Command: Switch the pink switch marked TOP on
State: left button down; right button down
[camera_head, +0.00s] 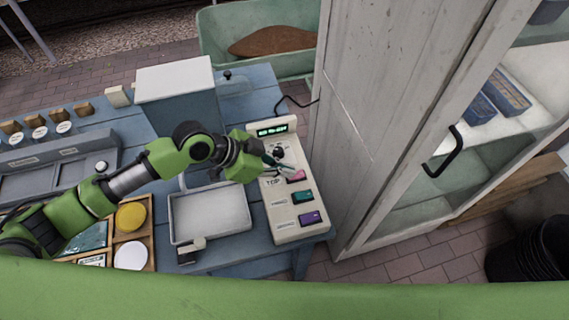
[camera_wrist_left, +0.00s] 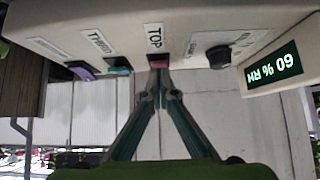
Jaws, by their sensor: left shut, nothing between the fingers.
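A cream control box (camera_head: 285,225) stands on the blue table in the head view. It carries a pink switch (camera_head: 296,177) by the label TOP, with a teal switch and a purple switch below it. In the left wrist view the pink switch (camera_wrist_left: 158,63) sits under the TOP label, just beyond my fingertips. My left gripper (camera_head: 290,170) is shut and empty, its tips at or very close to the pink switch; I cannot tell whether they touch it. It also shows in the left wrist view (camera_wrist_left: 160,92). The right gripper is not in view.
A dark knob (camera_head: 278,153) and a green display (camera_head: 272,130) are above the pink switch. A white cabinet (camera_head: 365,110) with a black handle stands close on the right. A pale tray (camera_head: 209,213) and a blue-grey box (camera_head: 178,95) are on the left.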

pick_arm(q)
jog(key=shift+f, duration=0.1)
jog(key=shift+s+f+h+b, duration=0.1)
jog(key=shift+f+h+b, duration=0.35)
jog(key=shift+b, duration=0.65)
jog(key=shift+r, duration=0.25)
jog(key=shift+a, duration=0.1)
jog(key=shift+r+p, duration=0.1)
jog(key=shift+p, duration=0.2)
jog(key=shift+r+p, duration=0.65)
jog(key=shift+r, duration=0.05)
